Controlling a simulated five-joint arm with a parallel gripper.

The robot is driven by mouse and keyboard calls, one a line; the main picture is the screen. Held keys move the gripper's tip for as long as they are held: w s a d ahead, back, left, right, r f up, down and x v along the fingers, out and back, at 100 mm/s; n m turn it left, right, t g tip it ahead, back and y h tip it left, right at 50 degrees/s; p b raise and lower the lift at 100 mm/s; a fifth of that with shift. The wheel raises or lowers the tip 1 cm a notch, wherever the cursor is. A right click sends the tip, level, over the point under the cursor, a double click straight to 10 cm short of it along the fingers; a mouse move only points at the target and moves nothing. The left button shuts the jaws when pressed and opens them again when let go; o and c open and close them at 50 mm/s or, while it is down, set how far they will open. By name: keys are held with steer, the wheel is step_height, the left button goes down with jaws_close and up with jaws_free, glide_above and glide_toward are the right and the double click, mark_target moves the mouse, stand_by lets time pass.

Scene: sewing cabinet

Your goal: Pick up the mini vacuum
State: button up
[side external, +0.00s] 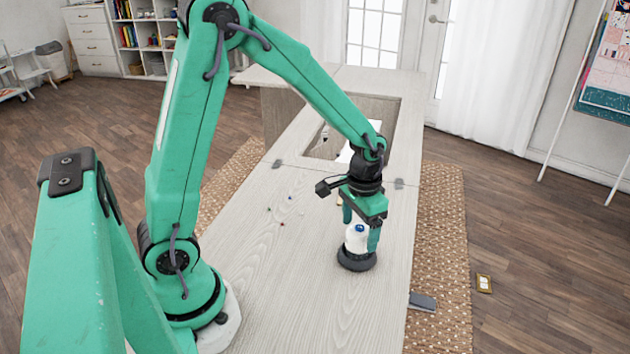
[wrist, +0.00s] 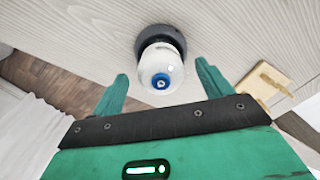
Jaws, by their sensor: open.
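The mini vacuum (side external: 356,246) stands upright on the pale wooden cabinet top (side external: 300,300). It has a white body, a dark round base and a blue button on top. My gripper (side external: 360,228) is just over it in the side view, with one green finger showing at its right and part of the other at its upper left. In the wrist view the mini vacuum (wrist: 160,66) lies between and beyond the two spread fingertips of my gripper (wrist: 160,80). Gaps show on both sides there. Whether a finger touches it, I cannot tell.
Several small coloured pins (side external: 282,223) lie on the cabinet top to the left. A rectangular opening (side external: 385,108) is cut in the top behind my gripper. The front of the top is clear.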

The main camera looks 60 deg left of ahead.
steer(key=shift+w+f, duration=0.1)
steer(key=shift+f, duration=2.1)
steer(key=shift+c, duration=0.2)
steer(key=c, duration=1.2)
steer(key=shift+r, duration=0.2)
steer(key=shift+r, duration=0.9)
step_height(320, 180, up, 2)
steer(key=shift+d+r, duration=0.1)
steer(key=shift+r, duration=0.1)
steer(key=s+d+r, duration=0.2)
steer(key=d, duration=0.1)
steer(key=s+d+r, duration=0.2)
steer(key=d, duration=0.1)
steer(key=s+d+r, duration=0.2)
steer(key=d, duration=0.1)
steer(key=shift+d+r, duration=0.3)
steer(key=shift+d, duration=0.05)
